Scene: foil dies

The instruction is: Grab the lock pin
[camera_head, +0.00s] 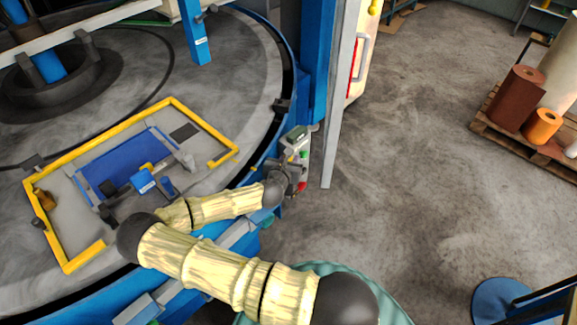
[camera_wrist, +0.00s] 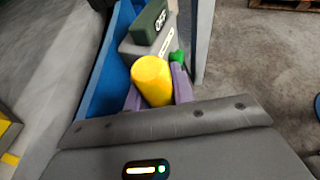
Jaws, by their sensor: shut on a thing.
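The lock pin appears as a yellow cylinder (camera_wrist: 152,80) in the wrist view. It stands between the two purple-grey fingers of my gripper (camera_wrist: 157,92), which are shut on it. Its lower end is hidden behind the gripper body, so I cannot tell whether it still sits in a hole. In the head view my gripper (camera_head: 290,168) is at the small control box on the blue rim of the round table, and the pin is too small there to make out clearly.
A grey control box (camera_wrist: 150,45) with a dark green display (camera_wrist: 149,22) and a green button (camera_wrist: 177,57) stands just beyond the pin. A blue post (camera_head: 318,65) rises behind it. A yellow-framed fixture (camera_head: 205,126) lies on the round table.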

